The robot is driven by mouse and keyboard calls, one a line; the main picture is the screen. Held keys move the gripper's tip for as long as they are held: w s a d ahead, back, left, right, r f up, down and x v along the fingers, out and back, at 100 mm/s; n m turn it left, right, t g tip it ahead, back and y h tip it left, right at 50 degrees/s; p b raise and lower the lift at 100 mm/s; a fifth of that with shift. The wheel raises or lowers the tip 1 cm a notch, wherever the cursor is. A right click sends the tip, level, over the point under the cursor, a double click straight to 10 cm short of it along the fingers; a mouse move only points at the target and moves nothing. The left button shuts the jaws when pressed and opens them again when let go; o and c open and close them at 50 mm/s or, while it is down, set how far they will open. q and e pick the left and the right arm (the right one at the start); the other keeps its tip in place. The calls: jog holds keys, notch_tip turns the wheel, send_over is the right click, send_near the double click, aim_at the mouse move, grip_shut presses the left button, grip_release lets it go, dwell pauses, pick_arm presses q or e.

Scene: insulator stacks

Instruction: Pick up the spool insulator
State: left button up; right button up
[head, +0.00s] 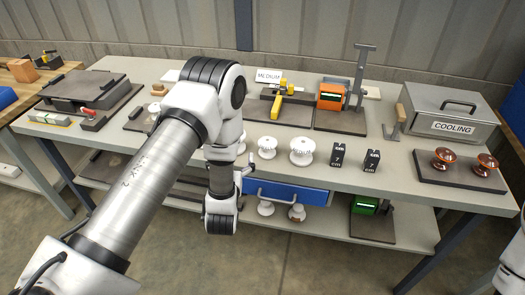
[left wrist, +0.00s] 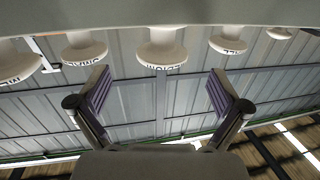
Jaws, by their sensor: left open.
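In the head view, white spool insulators stand along the table's front edge: a smaller one (head: 267,147), a larger one (head: 302,151) and another partly hidden behind my left arm. My left gripper (head: 243,172) is at the front edge, just left of these spools, and is mostly hidden by its own wrist. In the left wrist view, my left gripper (left wrist: 158,100) is open and empty, with purple finger pads. A row of white spools lies beyond it; a middle spool (left wrist: 162,50) lines up with the gap between the fingers, apart from them. My right gripper is out of view.
Two dark blocks (head: 338,155) stand right of the spools, then a brown insulator board (head: 458,171) and a COOLING box (head: 440,112). Behind are a MEDIUM sign (head: 268,75) and an orange device (head: 331,96). A blue drawer (head: 290,193) sits below the table edge.

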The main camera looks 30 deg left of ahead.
pick_arm(q)
jog(key=shift+x, duration=1.15)
jog(key=x, duration=0.3)
jog(key=p+x, duration=0.1)
jog(key=x, duration=0.2)
jog(key=shift+s+a+r+p, duration=0.1)
jog(key=shift+a+r+p, duration=0.1)
jog(key=shift+r+p, duration=0.1)
jog(key=shift+a+f, duration=0.1)
jog(key=shift+f, duration=0.1)
jog(key=c, duration=1.5)
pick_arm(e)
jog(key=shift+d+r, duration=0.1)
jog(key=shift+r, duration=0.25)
pick_arm(q)
jog(key=shift+r, duration=0.2)
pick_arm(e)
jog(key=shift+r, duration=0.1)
